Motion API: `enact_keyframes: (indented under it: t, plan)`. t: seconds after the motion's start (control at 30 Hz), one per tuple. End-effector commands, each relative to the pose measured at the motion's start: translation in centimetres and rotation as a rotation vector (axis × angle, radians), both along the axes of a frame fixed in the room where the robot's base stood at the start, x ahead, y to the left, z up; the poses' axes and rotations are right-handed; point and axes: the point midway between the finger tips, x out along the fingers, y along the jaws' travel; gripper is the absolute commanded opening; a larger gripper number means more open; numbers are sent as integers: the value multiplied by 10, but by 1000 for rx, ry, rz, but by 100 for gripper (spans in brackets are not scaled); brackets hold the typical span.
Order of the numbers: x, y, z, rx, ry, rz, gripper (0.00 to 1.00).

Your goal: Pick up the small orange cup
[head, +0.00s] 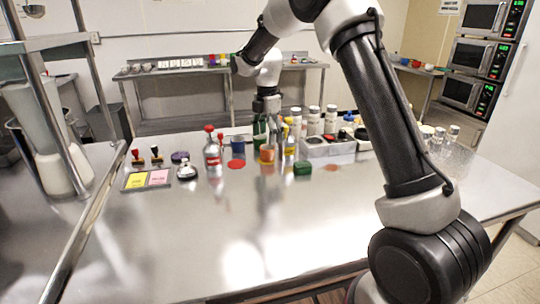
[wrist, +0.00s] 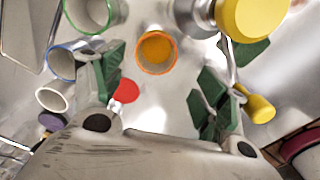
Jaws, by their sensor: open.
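The small orange cup (head: 267,154) stands upright on the steel counter below my gripper (head: 267,135). In the wrist view the cup (wrist: 157,53) shows from above as an orange rim with orange-yellow inside. It lies between the lines of my two green-padded fingers, toward the upper part of the picture. My gripper (wrist: 161,88) is open and empty, with the fingers spread wider than the cup. The cup looks apart from both fingers. How high the fingertips are above its rim I cannot tell.
A blue-rimmed cup (wrist: 63,64) and a green-rimmed cup (wrist: 90,13) stand to the left. A yellow-capped bottle (wrist: 254,17) stands close on the right. A flat red disc (head: 236,164) lies nearby. A green block (head: 302,169) is right of the cup. The front counter is clear.

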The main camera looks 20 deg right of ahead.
Motion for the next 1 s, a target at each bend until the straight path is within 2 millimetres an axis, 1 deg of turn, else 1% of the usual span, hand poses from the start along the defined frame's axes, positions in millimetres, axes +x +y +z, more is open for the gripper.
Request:
enact_keyframes:
  t: [0.37, 0.53, 0.63, 0.73, 0.9, 0.97, 1.0]
  plan:
    - [3, 1, -34, -1, 2, 7, 74]
    - [8, 0, -59, -1, 4, 7, 74]
    - [8, 0, -74, 0, 3, 7, 74]
    - [9, 0, -80, -1, 2, 7, 74]
    - [9, 0, -80, 0, 1, 7, 74]
    - [9, 0, -80, 0, 1, 7, 63]
    - [9, 0, -80, 0, 1, 7, 55]
